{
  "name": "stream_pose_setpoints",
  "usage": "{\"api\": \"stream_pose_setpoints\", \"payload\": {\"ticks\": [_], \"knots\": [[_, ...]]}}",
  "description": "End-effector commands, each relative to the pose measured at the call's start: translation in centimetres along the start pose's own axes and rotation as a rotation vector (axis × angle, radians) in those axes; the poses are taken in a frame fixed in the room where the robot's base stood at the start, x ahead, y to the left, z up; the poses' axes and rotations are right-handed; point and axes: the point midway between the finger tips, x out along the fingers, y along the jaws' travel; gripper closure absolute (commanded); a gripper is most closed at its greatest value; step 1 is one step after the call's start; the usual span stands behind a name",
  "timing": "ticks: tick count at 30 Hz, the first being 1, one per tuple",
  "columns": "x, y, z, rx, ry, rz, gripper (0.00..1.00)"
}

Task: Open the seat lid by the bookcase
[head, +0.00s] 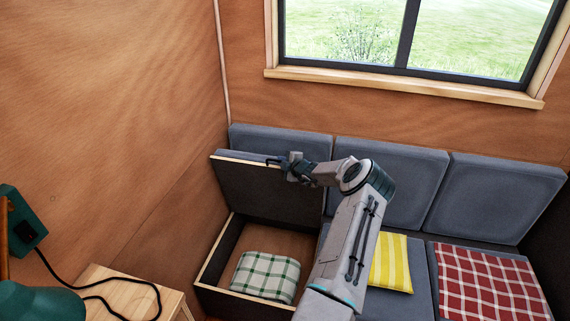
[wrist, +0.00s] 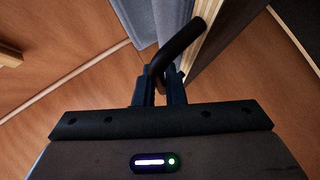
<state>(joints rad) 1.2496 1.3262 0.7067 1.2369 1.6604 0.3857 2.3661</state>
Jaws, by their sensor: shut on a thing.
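The seat lid (head: 258,191) at the left end of the bench stands raised, tilted up near the back cushions, with its dark underside facing me and a pale wood edge on top. My gripper (head: 286,164) is at the lid's upper edge, shut on a dark bar handle. In the wrist view the curved black handle (wrist: 180,44) runs between the fingers of my gripper (wrist: 160,84), beside the lid's pale edge (wrist: 207,38). The seat box (head: 213,268) below is open. A folded green-and-white checked cloth (head: 266,276) lies inside. My arm hides part of the lid's right side.
Grey back cushions (head: 387,181) line the wall under the window. A yellow striped cloth (head: 391,264) and a red checked cloth (head: 488,283) lie on the closed seats to the right. A small wooden table (head: 128,287) with a cable and teal lamp (head: 40,302) stands front left.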

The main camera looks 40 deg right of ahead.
Motion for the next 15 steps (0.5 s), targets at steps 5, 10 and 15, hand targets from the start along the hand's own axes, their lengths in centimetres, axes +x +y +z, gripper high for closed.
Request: {"api": "stream_pose_setpoints", "payload": {"ticks": [5,10,15], "knots": [[0.14,0.03,-0.28,-0.001,0.005,0.001,1.00],[0.13,0.01,-0.29,0.000,0.005,0.001,0.79],[-0.02,0.01,0.00,0.001,0.001,0.001,0.68]]}}
